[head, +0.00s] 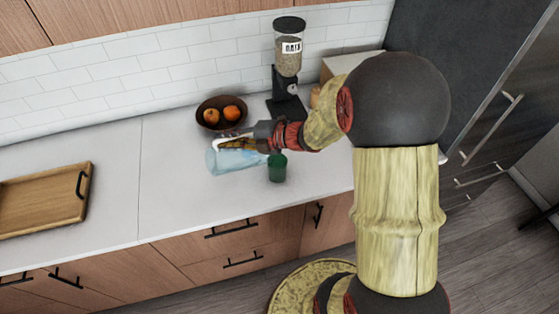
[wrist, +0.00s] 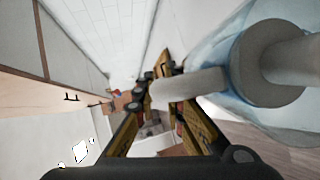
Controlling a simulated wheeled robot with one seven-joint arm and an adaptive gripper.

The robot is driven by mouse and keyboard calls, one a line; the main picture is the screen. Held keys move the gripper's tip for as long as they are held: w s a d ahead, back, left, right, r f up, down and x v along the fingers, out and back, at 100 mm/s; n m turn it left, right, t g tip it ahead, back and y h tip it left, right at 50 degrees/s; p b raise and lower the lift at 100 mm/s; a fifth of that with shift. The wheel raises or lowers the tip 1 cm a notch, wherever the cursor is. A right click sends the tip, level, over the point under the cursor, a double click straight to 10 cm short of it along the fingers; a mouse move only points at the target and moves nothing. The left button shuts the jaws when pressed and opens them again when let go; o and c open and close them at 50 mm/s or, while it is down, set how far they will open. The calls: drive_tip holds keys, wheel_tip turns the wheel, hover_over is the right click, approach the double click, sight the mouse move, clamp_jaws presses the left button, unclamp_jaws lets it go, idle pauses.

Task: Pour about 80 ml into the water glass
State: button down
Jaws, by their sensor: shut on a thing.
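A pale blue see-through jug (head: 228,162) with a whitish handle lies tilted far over in the air above the counter, near the green glass. My gripper (head: 237,143) is shut on the jug's handle. In the wrist view the jug (wrist: 222,55) fills the right side, and the pale handle bar (wrist: 188,87) passes between my gripper's fingers (wrist: 165,90). The green water glass (head: 277,168) stands upright on the counter, just right of the jug. The glass is not visible in the wrist view. I cannot tell whether liquid is flowing, or the levels in jug and glass.
A dark bowl (head: 207,123) with orange fruit stands behind the jug. A black-based oats dispenser (head: 289,68) stands against the tiled wall. A wooden tray (head: 40,203) lies at the far left. The counter between tray and jug is clear.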

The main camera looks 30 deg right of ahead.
drive_tip(key=shift+s+d+r, duration=0.2)
drive_tip(key=shift+d+r, duration=0.2)
drive_tip(key=shift+d, duration=0.1)
drive_tip(key=shift+s+d+r+y+p, duration=0.2)
drive_tip(key=shift+d+r+y+p, duration=0.1)
drive_tip(key=shift+d+y, duration=0.15)
idle(1.8)
